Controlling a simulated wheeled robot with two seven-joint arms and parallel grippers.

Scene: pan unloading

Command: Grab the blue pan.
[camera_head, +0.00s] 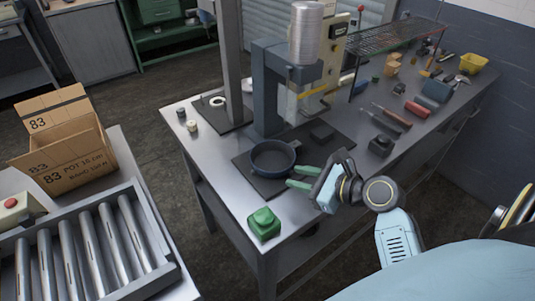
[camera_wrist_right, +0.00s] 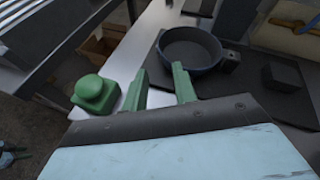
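The blue pan (camera_head: 272,158) is round and dark blue and sits upright on a black mat (camera_head: 243,164) near the front left of the metal workbench. Its short handle points right, toward the machine side. In the right wrist view the pan (camera_wrist_right: 190,50) lies ahead of the fingers, with its dark handle block (camera_wrist_right: 230,62) at its right. My right gripper (camera_head: 299,177) has two green fingers, spread apart with nothing between them. It is just in front of the pan, a short gap away; the fingers also show in the right wrist view (camera_wrist_right: 160,88).
A green box-like object (camera_head: 264,224) stands at the bench's front corner. A press machine (camera_head: 290,85) rises behind the pan. A black block (camera_head: 321,132) and tools lie to the right. A roller conveyor (camera_head: 88,245) and a cardboard box (camera_head: 72,160) are at left.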

